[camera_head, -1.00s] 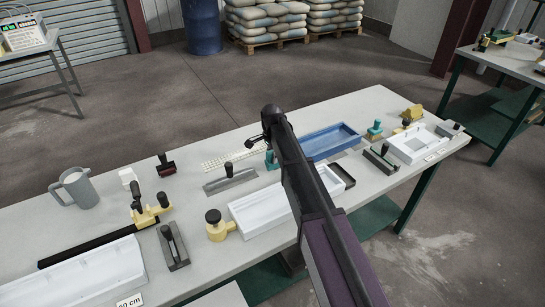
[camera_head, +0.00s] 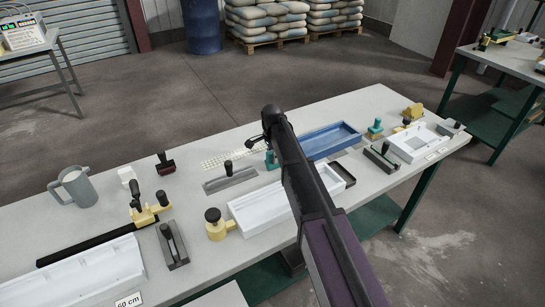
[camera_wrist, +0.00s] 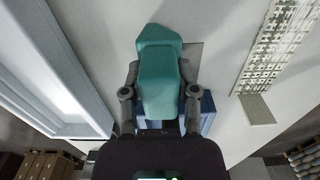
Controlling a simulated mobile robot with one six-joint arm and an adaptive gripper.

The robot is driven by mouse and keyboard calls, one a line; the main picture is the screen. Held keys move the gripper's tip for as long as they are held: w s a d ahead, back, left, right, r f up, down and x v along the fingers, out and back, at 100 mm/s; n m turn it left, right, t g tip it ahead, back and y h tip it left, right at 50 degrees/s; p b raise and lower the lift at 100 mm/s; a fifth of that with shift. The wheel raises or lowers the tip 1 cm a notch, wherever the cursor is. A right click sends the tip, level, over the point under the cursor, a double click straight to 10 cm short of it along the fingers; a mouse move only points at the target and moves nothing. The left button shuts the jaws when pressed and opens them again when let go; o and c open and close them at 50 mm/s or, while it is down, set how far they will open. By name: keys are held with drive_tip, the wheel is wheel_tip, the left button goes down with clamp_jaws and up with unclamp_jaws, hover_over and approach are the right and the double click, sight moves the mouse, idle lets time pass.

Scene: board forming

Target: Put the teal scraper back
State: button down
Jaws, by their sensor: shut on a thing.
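The teal scraper (camera_wrist: 158,75) fills the middle of the wrist view, between the two dark fingers of my gripper (camera_wrist: 158,92). My gripper is shut on it. In the head view a small part of the teal scraper (camera_head: 270,159) shows just left of my arm, over the grey table (camera_head: 330,110); the arm hides the rest. A flat grey patch (camera_wrist: 192,52) lies beyond the scraper in the wrist view. I cannot tell whether the scraper touches the table.
A white tray (camera_head: 260,209) and a blue tray (camera_head: 335,138) lie either side of my arm. A white grid (camera_head: 225,157) and a grey float (camera_head: 230,179) lie to the left. Another teal-handled tool (camera_head: 375,127) stands to the right. A mug (camera_head: 77,188) stands far left.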

drive_tip(key=shift+f, duration=0.1)
drive_tip(key=shift+c, duration=1.5)
unclamp_jaws()
drive_tip(key=o, duration=0.3)
wheel_tip(320, 180, up, 9)
drive_tip(key=p, duration=0.8)
drive_tip(key=shift+f+p, duration=0.1)
drive_tip(key=shift+p, duration=0.2)
